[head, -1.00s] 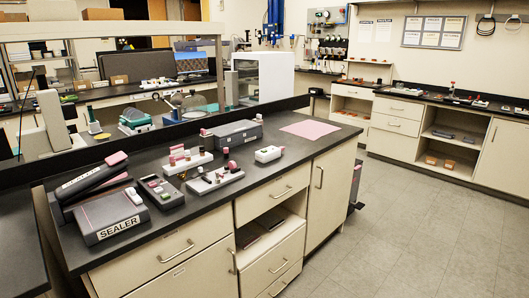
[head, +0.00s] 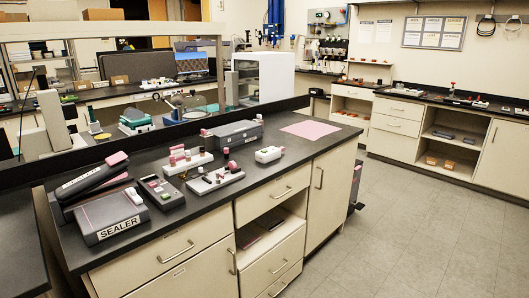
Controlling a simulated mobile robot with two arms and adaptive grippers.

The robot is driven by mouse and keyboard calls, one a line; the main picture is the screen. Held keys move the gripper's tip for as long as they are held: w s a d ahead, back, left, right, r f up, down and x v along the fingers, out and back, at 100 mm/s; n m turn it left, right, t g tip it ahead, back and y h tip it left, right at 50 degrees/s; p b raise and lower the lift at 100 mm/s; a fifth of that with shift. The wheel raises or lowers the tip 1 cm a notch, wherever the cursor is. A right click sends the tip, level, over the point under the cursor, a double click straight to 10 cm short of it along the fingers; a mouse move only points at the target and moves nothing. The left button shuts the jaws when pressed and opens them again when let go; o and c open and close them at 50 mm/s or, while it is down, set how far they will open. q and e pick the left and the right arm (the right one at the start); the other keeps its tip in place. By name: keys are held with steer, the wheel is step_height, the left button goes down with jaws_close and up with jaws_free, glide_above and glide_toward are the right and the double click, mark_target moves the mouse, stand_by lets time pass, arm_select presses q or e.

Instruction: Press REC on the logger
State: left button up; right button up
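No label reading REC or logger is legible in the head view, so I cannot tell for sure which device is the logger. A small dark box with a greenish panel and small buttons (head: 161,192) lies on the near bench, just right of the sealer. Neither of my grippers is in view.
The sealer (head: 112,217) stands at the near bench's left. Trays with pink and dark pieces (head: 215,180) and a grey instrument (head: 234,133) are on the dark bench top. A pink mat (head: 310,129) lies at its right end. The floor (head: 400,235) at right is clear.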

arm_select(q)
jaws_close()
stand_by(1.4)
